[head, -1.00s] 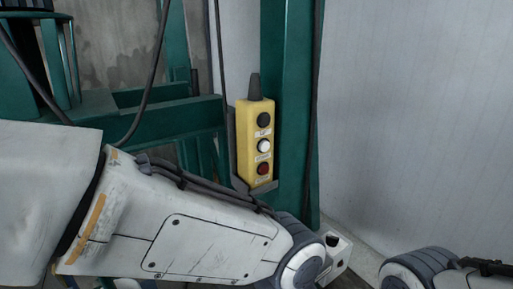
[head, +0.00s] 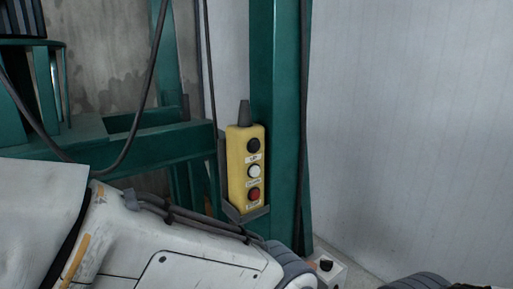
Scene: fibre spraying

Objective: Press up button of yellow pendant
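The yellow pendant (head: 237,176) stands upright in a grey holder (head: 246,214) on the green post. Its face carries a black button (head: 253,145) at the top, a white button (head: 254,171) in the middle and a red button (head: 254,194) at the bottom. The label under the black button seems to read UP. Neither gripper's fingers can be seen; only a bit of my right arm shows at the bottom right corner.
A green steel post (head: 275,110) rises behind the pendant, with a green beam (head: 150,148) to its left. Dark cables hang beside both. A small grey box with a black knob (head: 326,266) sits low, right of the post. A pale wall (head: 410,130) fills the right.

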